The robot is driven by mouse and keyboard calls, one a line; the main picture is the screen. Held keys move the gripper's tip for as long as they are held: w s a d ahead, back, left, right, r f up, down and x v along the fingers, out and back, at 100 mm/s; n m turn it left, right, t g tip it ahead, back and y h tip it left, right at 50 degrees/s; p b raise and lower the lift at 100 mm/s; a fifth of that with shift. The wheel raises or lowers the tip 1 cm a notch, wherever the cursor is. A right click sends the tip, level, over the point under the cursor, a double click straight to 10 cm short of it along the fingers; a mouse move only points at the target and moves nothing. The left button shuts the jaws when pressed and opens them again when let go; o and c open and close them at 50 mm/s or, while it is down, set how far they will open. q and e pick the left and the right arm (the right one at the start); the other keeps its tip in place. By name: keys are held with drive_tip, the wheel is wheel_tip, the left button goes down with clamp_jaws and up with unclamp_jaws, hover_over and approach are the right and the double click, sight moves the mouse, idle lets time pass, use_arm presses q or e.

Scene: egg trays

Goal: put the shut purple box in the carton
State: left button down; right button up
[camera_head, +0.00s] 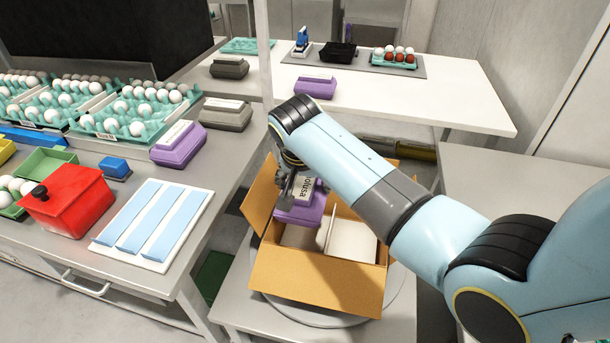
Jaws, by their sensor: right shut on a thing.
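A shut purple box (300,214) with a white printed label hangs from my right gripper (292,188), over the left back part of the open carton (318,278). The gripper is shut on the box, and its fingers are partly hidden by the arm. The cardboard carton has its flaps folded out and holds pale, light-coloured pieces, one tilted upright. The box overlaps the carton opening in the view; I cannot tell whether it touches anything inside. My left gripper is not in view.
The carton stands on a round plate (296,314) on a low table. The left table holds another purple box (178,146), a grey box (224,114), egg trays (128,124), a red box (67,201) and blue strips. A purple box (315,87) sits on the white back table.

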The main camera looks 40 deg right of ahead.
sight(301, 203)
wheel_tip(301, 203, down, 3)
drive_tip(key=b, duration=0.2)
drive_tip(key=shift+w+b, duration=0.1)
drive_tip(key=shift+b, duration=0.2)
drive_tip(key=shift+f+b, duration=0.45)
drive_tip(key=shift+f, duration=0.3)
drive_tip(key=shift+f+b, duration=2.4)
drive_tip(key=shift+f, duration=1.65)
drive_tip(key=shift+f+b, duration=0.3)
drive_tip(key=shift+f, duration=0.3)
drive_tip(key=o, duration=1.4)
drive_tip(key=shift+c, duration=0.2)
drive_tip(key=v, duration=1.2)
